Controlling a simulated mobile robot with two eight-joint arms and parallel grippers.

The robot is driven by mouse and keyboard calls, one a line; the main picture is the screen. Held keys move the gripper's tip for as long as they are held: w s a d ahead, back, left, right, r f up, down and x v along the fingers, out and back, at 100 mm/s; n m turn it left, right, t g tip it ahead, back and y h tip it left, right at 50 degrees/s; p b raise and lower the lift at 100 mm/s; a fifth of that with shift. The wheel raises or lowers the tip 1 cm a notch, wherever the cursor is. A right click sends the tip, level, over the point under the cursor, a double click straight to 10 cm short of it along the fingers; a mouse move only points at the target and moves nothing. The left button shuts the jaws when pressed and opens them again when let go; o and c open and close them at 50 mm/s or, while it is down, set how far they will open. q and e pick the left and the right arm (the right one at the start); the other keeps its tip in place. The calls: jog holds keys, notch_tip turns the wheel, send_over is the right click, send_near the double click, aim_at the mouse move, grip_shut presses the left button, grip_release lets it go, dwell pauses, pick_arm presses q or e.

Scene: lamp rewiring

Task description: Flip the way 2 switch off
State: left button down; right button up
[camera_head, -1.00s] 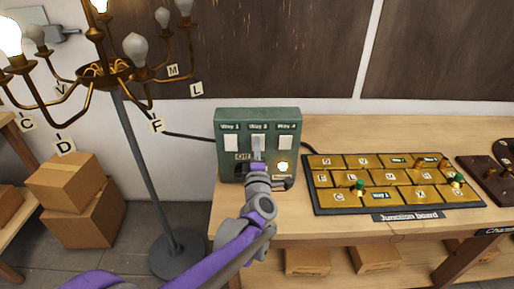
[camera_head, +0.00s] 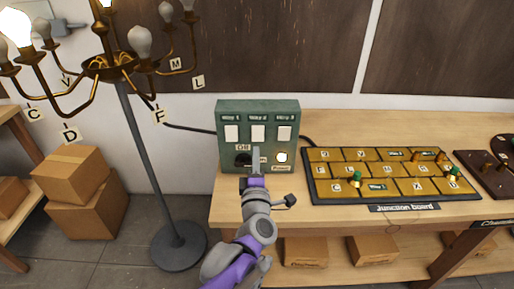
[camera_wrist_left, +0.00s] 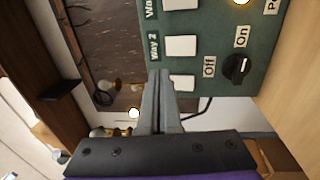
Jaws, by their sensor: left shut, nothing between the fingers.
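The green switch box (camera_head: 287,113) stands on the workbench against the wall. Its way 2 switch (camera_head: 258,132) is the middle of three white rockers and is unobstructed in the head view. I cannot tell which way it is tipped. In the left wrist view, turned sideways, the way 2 switch (camera_wrist_left: 181,46) is beside its label. My left gripper (camera_head: 256,152) is shut and empty, with its tips in front of the box, below the way 2 switch in the head view. The fingers also show in the left wrist view (camera_wrist_left: 158,75). My right gripper is out of view.
The box also has a black Off/On knob (camera_head: 243,159) and a glowing power light (camera_head: 282,157). The junction board (camera_head: 318,197) lies to the right. A chandelier-style lamp (camera_head: 139,120) with some lit bulbs stands left, near cardboard boxes (camera_head: 82,215).

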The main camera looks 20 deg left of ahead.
pick_arm(q)
jog(key=s, duration=0.2)
jog(key=s+d, duration=0.1)
jog(key=shift+r, duration=0.3)
